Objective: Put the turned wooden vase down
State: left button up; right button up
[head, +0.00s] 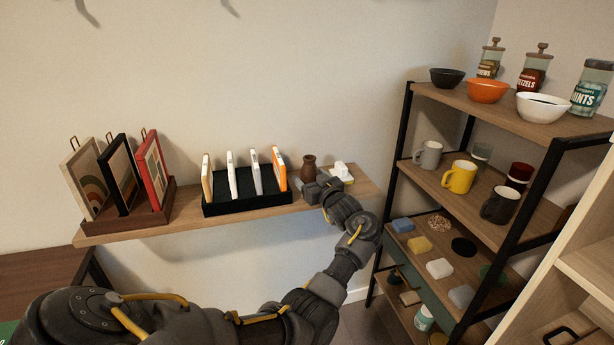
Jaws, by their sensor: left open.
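The turned wooden vase (309,168) is small, dark brown and narrow-necked. It stands upright on the wooden wall shelf (190,221), just right of the black tray. My left gripper (312,185) is at the shelf's front, right at the vase's lower part, and hides its base. The jaws are open. I cannot tell whether a finger touches the vase. My right gripper is not in view.
Left of the vase, a black tray (250,205) holds several upright thin cases. Further left, a wooden rack (155,214) holds frames. A white tissue-like item (341,171) sits close right of my gripper. A shelving unit (440,180) with mugs and bowls stands at right.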

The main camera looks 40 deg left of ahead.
pick_arm(q)
jog(key=v, duration=0.9)
jog(key=shift+f+b, duration=0.2)
jog(key=shift+b, duration=0.15)
jog(key=shift+s+r, duration=0.1)
jog(key=shift+s, duration=0.05)
